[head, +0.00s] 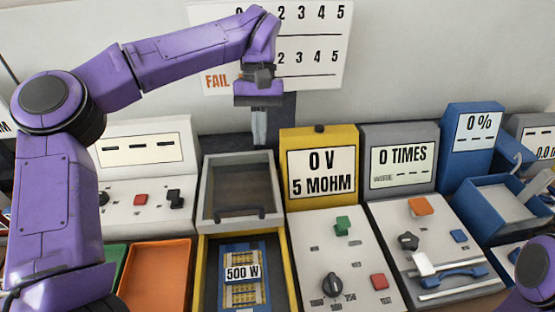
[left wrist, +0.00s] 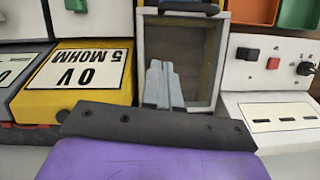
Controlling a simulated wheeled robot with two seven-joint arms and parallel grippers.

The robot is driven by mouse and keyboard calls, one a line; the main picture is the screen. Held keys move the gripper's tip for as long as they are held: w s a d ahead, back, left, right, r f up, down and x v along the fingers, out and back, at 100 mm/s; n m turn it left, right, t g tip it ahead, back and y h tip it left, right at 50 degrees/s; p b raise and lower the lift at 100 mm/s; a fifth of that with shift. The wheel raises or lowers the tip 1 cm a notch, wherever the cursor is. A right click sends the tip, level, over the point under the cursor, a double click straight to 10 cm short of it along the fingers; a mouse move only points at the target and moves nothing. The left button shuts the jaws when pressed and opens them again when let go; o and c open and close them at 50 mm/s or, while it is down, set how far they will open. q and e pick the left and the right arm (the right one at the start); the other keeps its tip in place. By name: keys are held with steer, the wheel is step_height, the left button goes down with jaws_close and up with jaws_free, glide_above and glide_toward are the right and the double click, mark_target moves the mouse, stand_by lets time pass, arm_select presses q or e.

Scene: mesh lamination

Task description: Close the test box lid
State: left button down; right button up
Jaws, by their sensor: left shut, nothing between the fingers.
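The test box (head: 207,290) is a yellow-rimmed tray that stands open at the front. A blue panel (head: 243,285) marked 500 W lies in it. Behind the opening is the grey-framed lid (head: 209,195) with a dark window and a dark handle (head: 240,214) along its near edge. In the left wrist view the lid (left wrist: 222,60) shows beyond my fingers, with the handle (left wrist: 190,7) at the top. My left gripper (head: 259,138) points down at the lid's far edge, shut and empty. Its fingers (left wrist: 160,75) overlap the lid in view; contact is unclear. My right gripper is out of view.
A yellow 0 V / 5 MOHM meter (head: 320,173) stands close right of the lid, with a grey counter (head: 400,165) beyond. A white panel (head: 140,150) is on the left. An orange tray (head: 160,275) stands left of the box. A FAIL board (head: 310,45) hangs behind.

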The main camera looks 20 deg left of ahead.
arm_select(q)
steer(key=b, duration=0.8)
glide_above(263, 193)
step_height(263, 193, down, 10)
steer(key=shift+w+r, duration=0.1)
steer(key=shift+s+d, duration=0.25)
steer(key=shift+s, duration=0.4)
steer(key=shift+s+d, duration=0.3)
steer(key=shift+s, duration=0.35)
steer(key=shift+s+d, duration=0.25)
steer(key=shift+s, duration=0.4)
